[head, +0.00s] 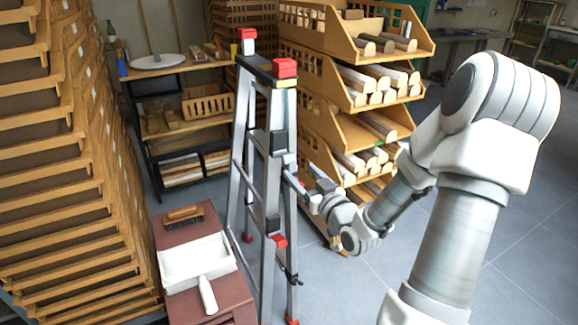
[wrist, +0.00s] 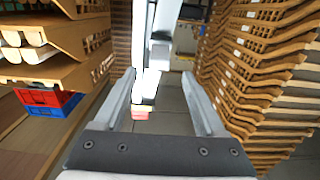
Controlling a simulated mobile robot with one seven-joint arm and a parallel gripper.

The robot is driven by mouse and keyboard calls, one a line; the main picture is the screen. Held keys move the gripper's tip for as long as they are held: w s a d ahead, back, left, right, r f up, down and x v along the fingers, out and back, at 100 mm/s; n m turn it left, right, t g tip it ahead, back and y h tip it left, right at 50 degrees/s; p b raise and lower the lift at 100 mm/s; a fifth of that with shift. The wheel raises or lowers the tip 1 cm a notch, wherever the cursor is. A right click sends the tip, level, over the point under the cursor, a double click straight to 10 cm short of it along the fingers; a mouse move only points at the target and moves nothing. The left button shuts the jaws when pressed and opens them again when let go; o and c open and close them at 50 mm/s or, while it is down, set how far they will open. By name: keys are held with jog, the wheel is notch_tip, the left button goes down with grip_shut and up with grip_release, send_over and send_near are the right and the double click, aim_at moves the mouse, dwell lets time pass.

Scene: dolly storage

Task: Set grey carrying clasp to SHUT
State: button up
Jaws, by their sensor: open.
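A grey folding stepladder (head: 240,170) with red end caps stands upright in the middle of the head view. Dark fittings sit on its frame, one on the upper part (head: 278,142) and one lower down (head: 272,224). I cannot tell which fitting is the grey carrying clasp. My gripper (head: 304,188) is at the ladder's right side, partly hidden by my wrist. In the wrist view, my gripper (wrist: 159,78) has its two fingers spread apart. A pale ladder rail (wrist: 139,40) shows beyond and between them; contact cannot be told.
Stacked wooden crates (head: 75,180) fill the left. A wooden rack of rolls (head: 360,85) stands close behind the ladder. Tiled floor (head: 530,225) is free at right.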

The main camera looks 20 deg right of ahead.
aim_at(290, 161)
jog(key=w+b, duration=0.1)
jog(key=w, duration=0.6)
jog(key=shift+w+a, duration=0.1)
jog(key=shift+w, duration=0.2)
grip_shut()
